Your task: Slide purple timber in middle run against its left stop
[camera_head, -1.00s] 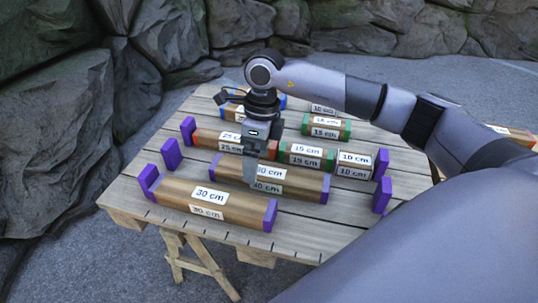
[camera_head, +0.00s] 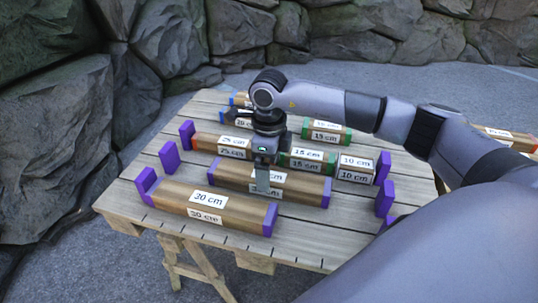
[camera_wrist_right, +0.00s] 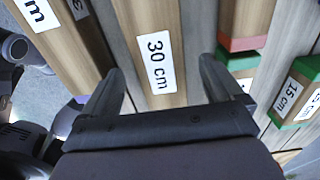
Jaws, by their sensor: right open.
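The purple-ended 30 cm timber (camera_head: 225,175) lies in the middle run, with a gap between its left end and the left purple stop (camera_head: 169,157). The right purple stop (camera_head: 385,199) stands apart from its other end. My right gripper (camera_head: 262,188) is over the timber near its middle and hides part of its label. In the wrist view my right gripper (camera_wrist_right: 160,85) is open, with one finger on each side of the timber (camera_wrist_right: 150,25). Whether the fingers touch it is unclear. My left gripper is not in view.
Another 30 cm purple-ended timber (camera_head: 235,211) lies in the front run against its left stop (camera_head: 146,184). Behind, the back run holds a 25 cm red-ended timber (camera_head: 205,140), a green 15 cm one (camera_head: 300,166) and a 10 cm one (camera_head: 345,178). Bare table (camera_head: 190,172) shows left of the timber.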

